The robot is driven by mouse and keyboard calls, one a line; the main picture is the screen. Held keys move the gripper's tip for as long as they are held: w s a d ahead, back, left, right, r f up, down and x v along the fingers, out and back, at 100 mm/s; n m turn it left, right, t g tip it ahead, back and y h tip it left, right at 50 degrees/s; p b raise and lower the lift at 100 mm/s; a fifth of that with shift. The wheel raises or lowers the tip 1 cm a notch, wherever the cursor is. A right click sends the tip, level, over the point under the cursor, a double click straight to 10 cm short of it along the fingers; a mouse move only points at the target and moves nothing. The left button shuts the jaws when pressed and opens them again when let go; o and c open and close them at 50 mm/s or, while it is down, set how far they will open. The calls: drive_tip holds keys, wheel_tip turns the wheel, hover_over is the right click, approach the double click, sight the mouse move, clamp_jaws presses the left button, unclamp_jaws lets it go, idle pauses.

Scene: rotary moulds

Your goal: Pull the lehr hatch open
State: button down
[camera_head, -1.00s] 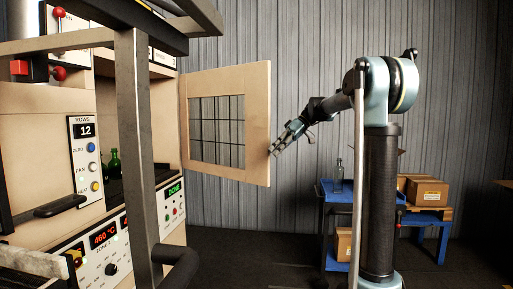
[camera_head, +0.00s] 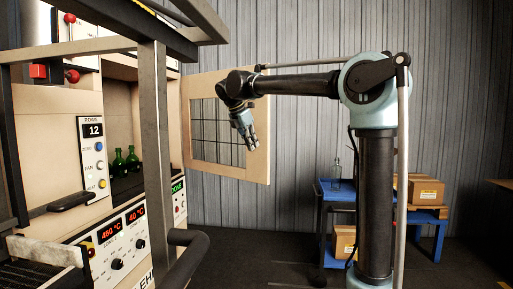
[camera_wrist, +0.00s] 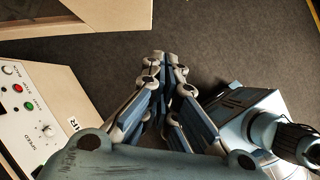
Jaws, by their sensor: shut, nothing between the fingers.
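The lehr hatch (camera_head: 258,160) is a pale framed door with a dark wire-mesh window. In the head view it stands swung open, out from the right side of the lehr's opening. My gripper (camera_head: 252,147) hangs fingers-down and appears in front of the hatch's right part; whether they touch cannot be told. In the wrist view my gripper's fingers (camera_wrist: 165,58) are together with nothing between them. A pale panel (camera_wrist: 75,12) at the upper left there may be the hatch, but this is not certain.
The lehr front (camera_head: 118,255) carries displays and knobs at the left. Green bottles (camera_head: 126,157) stand inside the opening. A grey metal post (camera_head: 158,150) crosses the near side. A blue cart (camera_head: 336,190) with a clear bottle and cardboard boxes (camera_head: 418,188) stand behind my arm.

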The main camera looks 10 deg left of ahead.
drive_tip(key=s+a+r+n+t, duration=0.1)
drive_tip(key=a+r+n+t, duration=0.25)
drive_tip(key=r, duration=0.25)
approach(262, 151)
drive_tip(key=shift+m+h, duration=0.25)
drive_tip(key=shift+h, duration=0.15)
drive_tip(key=shift+x, duration=2.15)
drive_tip(key=shift+w+a, duration=0.1)
drive_tip(key=shift+a, duration=0.05)
